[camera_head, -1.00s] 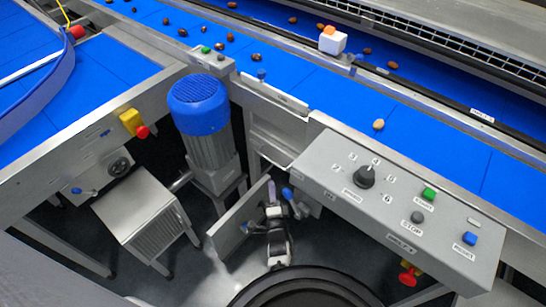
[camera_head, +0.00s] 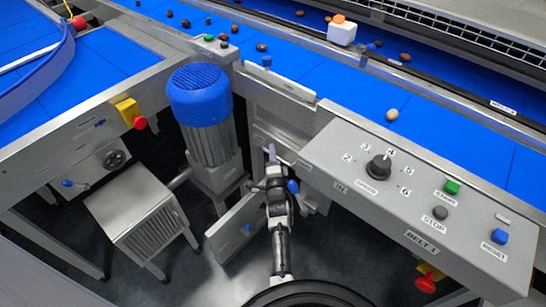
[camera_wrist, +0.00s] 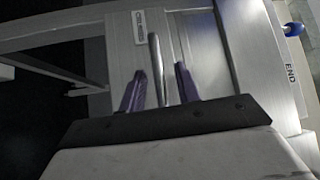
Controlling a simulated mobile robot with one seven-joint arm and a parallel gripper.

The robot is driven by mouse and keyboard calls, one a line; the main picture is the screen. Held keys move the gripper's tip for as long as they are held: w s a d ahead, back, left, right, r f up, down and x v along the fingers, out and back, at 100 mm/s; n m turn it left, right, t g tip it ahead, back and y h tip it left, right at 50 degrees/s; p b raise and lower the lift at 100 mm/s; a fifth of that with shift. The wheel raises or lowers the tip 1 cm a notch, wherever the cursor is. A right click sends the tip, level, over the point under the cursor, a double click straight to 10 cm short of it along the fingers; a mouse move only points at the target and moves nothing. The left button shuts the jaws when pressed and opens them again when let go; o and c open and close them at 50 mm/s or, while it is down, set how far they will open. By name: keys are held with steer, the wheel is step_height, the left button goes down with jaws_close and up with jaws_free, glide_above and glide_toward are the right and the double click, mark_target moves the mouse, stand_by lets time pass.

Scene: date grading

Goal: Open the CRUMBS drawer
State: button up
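In the wrist view a grey metal drawer front (camera_wrist: 190,28) fills the upper middle. A small label (camera_wrist: 138,27) is on it; its print is too small to read surely. A slim metal bar handle (camera_wrist: 155,55) stands out from it. My gripper (camera_wrist: 160,80) is open, with one purple finger on each side of the handle. A gap shows on both sides, so the fingers do not visibly press on it. In the head view my gripper (camera_head: 271,153) is at the frame below the belt, left of the control box; my wrist hides most of the drawer there.
The grey control box (camera_head: 420,190) with dial and buttons juts out on the right. A blue-topped motor (camera_head: 200,95) stands left of my arm. Dates lie on the blue belt (camera_head: 350,95) above.

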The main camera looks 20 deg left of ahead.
steer(key=shift+c, duration=0.3)
jaws_close()
steer(key=shift+s, duration=0.15)
